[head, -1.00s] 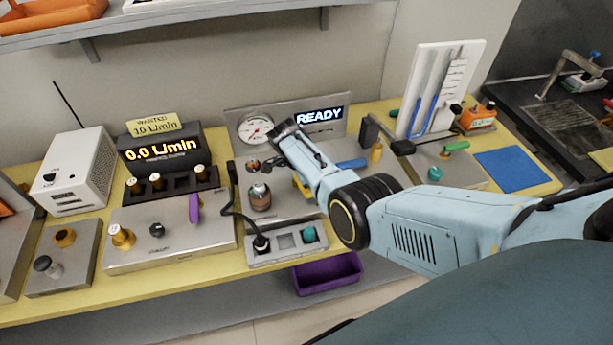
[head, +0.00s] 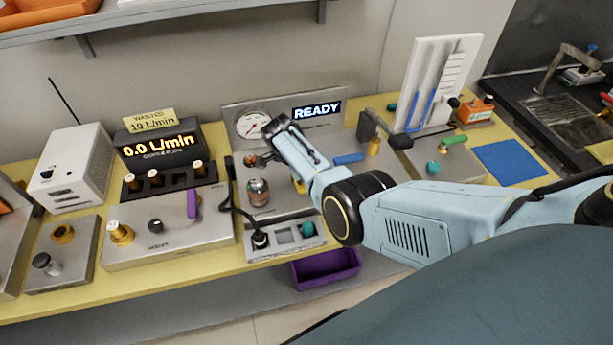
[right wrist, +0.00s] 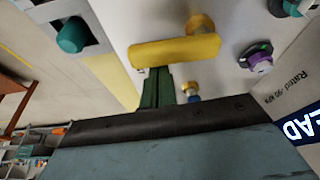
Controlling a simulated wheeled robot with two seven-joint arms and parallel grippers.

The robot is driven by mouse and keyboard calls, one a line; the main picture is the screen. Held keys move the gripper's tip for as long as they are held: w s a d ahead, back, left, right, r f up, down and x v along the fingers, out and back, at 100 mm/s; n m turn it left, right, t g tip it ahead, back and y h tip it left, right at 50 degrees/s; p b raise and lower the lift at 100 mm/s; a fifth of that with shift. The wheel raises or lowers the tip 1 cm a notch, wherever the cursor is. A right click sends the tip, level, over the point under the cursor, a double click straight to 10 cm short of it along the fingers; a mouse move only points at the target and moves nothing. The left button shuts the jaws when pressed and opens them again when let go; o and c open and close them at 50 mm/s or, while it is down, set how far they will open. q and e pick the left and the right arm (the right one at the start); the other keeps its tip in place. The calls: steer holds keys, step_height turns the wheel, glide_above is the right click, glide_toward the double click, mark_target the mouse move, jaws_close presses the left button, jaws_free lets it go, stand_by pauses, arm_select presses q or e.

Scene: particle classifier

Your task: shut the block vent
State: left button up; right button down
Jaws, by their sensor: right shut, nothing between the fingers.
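In the right wrist view a yellow bar handle (right wrist: 175,50) with a brass pivot stands on the pale metal block. In the head view only a small yellow part (head: 298,186) shows beside my right arm. No label shows which part is the vent. My right gripper (right wrist: 156,88) is shut and empty, its dark green fingers ending at the edge of the yellow handle. I cannot tell whether they touch it. In the head view my wrist hides the fingertips. My left gripper is in neither view.
The block carries a gauge (head: 252,124), a READY display (head: 317,109) and a small vessel (head: 258,192). A flow panel (head: 168,240) stands left, a purple bin (head: 326,270) below.

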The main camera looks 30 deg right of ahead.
steer(key=d, duration=0.1)
steer(key=d+p, duration=0.1)
steer(key=s+d, duration=0.1)
steer(key=shift+d+r, duration=0.35)
steer(key=shift+d, duration=0.05)
steer(key=p+v, duration=0.1)
steer(key=v, duration=0.8)
steer(key=shift+w+r, duration=0.15)
steer(key=shift+a, duration=0.1)
